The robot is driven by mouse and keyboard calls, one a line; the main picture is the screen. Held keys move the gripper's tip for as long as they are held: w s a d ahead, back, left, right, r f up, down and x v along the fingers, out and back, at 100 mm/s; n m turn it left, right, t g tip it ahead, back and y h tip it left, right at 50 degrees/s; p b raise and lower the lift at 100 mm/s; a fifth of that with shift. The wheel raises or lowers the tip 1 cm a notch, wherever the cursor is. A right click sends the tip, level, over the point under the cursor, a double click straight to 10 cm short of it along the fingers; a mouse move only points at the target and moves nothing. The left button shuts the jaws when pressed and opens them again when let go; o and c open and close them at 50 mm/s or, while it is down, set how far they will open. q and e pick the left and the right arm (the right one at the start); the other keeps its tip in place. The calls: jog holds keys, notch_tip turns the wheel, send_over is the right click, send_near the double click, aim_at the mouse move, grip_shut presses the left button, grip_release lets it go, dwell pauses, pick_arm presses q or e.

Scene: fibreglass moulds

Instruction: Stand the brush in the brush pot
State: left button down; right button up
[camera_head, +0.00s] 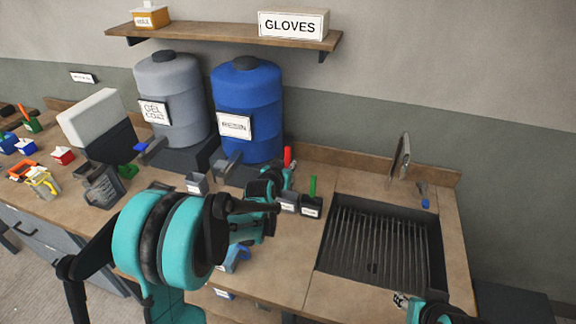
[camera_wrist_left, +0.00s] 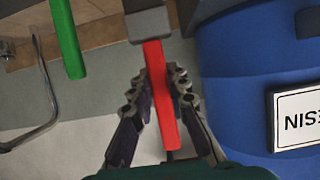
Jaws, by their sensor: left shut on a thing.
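My left gripper (camera_head: 283,180) is shut on the handle of a red brush (camera_head: 288,156) beside the blue drum. In the left wrist view, the gripper (camera_wrist_left: 160,88) has its two fingers on either side of the red handle (camera_wrist_left: 156,70). A grey pot (camera_head: 288,203) stands just below the gripper, and a grey block shows at the handle's end in the wrist view (camera_wrist_left: 147,24). I cannot tell whether the brush's lower end is inside it. A dark pot (camera_head: 311,208) beside it holds a green-handled tool (camera_head: 312,186). My right gripper (camera_head: 402,300) is partly seen at the bottom edge.
The blue drum (camera_head: 247,110) and grey drum (camera_head: 173,95) stand close behind on the left. Small containers and a dark grey bin (camera_head: 101,187) crowd the bench's left side.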

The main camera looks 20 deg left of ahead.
pick_arm(q)
jog(key=shift+f, duration=0.2)
notch_tip(320, 180, down, 9)
jog(key=b, duration=0.8)
jog(key=c, duration=1.4)
grip_release()
jog(key=shift+r, duration=0.1)
jog(key=v, duration=1.2)
